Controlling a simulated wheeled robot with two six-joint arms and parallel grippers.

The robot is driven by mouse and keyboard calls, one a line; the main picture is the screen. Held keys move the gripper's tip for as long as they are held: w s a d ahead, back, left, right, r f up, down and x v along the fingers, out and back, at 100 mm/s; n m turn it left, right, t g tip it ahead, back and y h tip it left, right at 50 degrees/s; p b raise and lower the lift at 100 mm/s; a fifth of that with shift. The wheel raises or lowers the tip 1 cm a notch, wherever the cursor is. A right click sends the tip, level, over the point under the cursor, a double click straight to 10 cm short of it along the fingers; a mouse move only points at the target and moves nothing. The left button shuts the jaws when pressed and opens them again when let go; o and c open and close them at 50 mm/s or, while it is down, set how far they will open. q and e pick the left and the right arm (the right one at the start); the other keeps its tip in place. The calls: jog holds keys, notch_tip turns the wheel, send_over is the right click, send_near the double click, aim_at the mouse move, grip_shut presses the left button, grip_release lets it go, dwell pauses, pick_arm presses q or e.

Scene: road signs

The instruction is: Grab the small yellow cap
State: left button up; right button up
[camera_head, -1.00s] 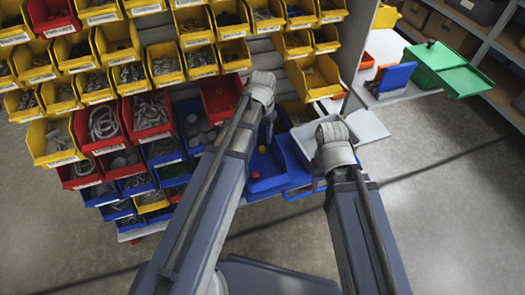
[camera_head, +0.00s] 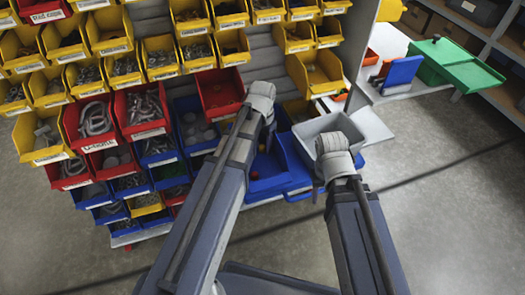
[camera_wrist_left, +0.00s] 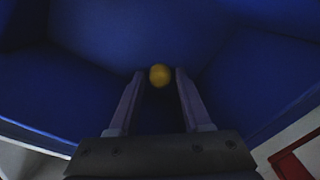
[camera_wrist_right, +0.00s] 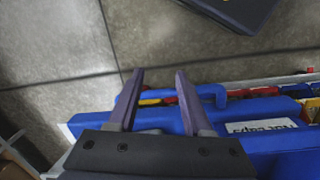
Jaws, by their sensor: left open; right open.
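The small yellow cap (camera_wrist_left: 160,75) is round and sits in a deep blue bin (camera_wrist_left: 60,90). In the left wrist view it appears between the fingertips of my left gripper (camera_wrist_left: 159,72), with dark gaps at its sides. That gripper is open and inside or just over the bin; I cannot tell whether it touches the cap. In the head view the arm mostly hides this gripper above the blue bin (camera_head: 293,160). My right gripper (camera_wrist_right: 159,72) is open and empty, near the blue bin's front with a white label (camera_wrist_right: 262,128).
A small red round thing (camera_head: 254,175) shows in the blue bin area. A grey tray (camera_head: 345,122) lies beside my right wrist. A rack of yellow, red and blue bins (camera_head: 140,105) fills the left. A green box (camera_head: 455,68) stands back right. Floor at right (camera_head: 450,190) is free.

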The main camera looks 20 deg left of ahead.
aim_at(262, 146)
pick_arm(q)
grip_shut()
dwell(0.4)
jog(key=shift+r, duration=0.2)
notch_tip(262, 146, up, 18)
jog(key=p, duration=1.8)
